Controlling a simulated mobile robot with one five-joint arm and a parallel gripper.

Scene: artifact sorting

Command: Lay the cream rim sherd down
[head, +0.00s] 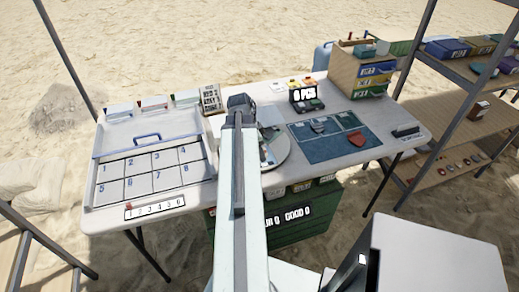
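My arm reaches from the bottom middle over the table, and its dark end, my gripper (241,103), is above the table's back middle. The fingers are not clear, so I cannot tell if they are open or shut or hold anything. I cannot make out a cream rim sherd; it may be hidden by my arm or gripper. A round grey plate (281,147) lies partly behind my arm. A blue mat (318,150) with outlined fields is to its right. A reddish sherd (356,138) and a small grey piece (318,126) lie on the mat.
A white tray (90,172) with numbered cells stands on the left. A small sign (210,98) and a dark box (307,103) stand at the back. A drawer cabinet (343,72) is at the back right.

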